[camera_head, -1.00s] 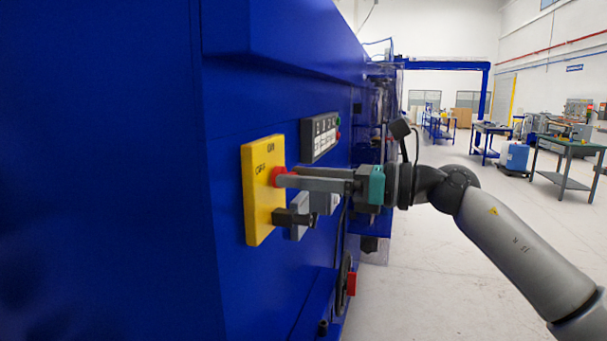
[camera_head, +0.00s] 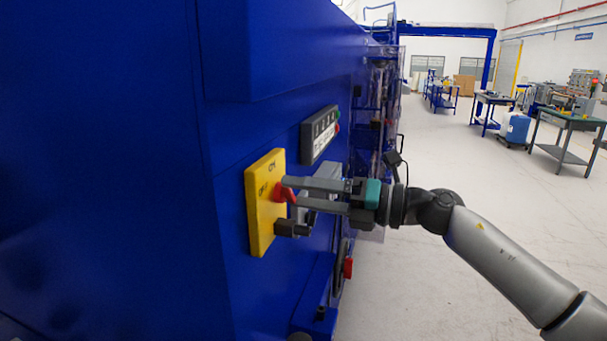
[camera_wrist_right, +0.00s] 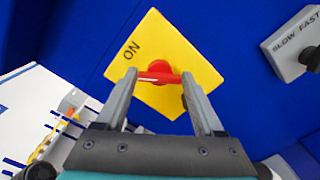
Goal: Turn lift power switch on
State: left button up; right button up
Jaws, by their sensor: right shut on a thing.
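The lift power switch is a yellow plate (camera_head: 262,225) on the side of the blue machine, marked ON and OFF. Its red knob (camera_head: 287,194) sticks out from the plate's middle. My right gripper (camera_head: 290,192) reaches in from the right with its fingers at the knob. In the right wrist view, the red knob (camera_wrist_right: 158,74) lies between the two grey fingertips (camera_wrist_right: 160,82), which are shut on it. The word ON shows at the left of the plate (camera_wrist_right: 150,35) there; OFF is not visible in that view. My left gripper is not in view.
A dark panel with buttons (camera_head: 320,134) is on the machine above right of the plate. A grey SLOW/FAST box (camera_wrist_right: 298,45) is beside it in the wrist view. Open floor (camera_head: 440,260) lies to the right.

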jog(key=m+p, duration=0.4)
jog(key=shift+r, duration=0.15)
jog(key=shift+f+m+p, duration=0.25)
jog(key=shift+m+p, duration=1.35)
jog(key=o, duration=1.4)
